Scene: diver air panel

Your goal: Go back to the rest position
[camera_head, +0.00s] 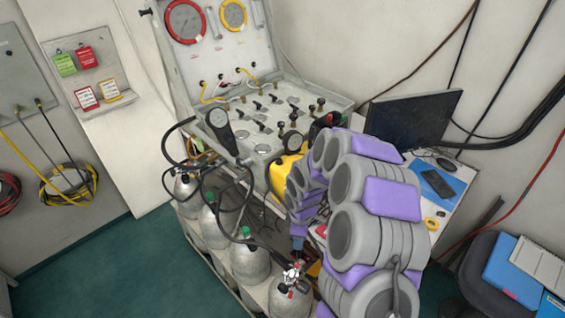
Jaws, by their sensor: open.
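My grey and purple arm rises from the lower right and curls over toward the panel. Its end points down, and my gripper (298,244) shows small and partly hidden behind the arm's own links. It is open, and I see nothing held in it. It is above and beside the front gas cylinder with the red and white valve (291,277). The diver air panel (270,122) stands open behind, with gauges, black knobs and yellow hoses. I cannot tell whether the gripper touches anything.
Several grey cylinders (249,264) stand in front of the panel, with black hoses looping over them. A dark monitor (412,118) and a blue clipboard (446,181) are on the desk at right. A dark chair (484,270) holds blue folders. The green floor (110,270) at left is clear.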

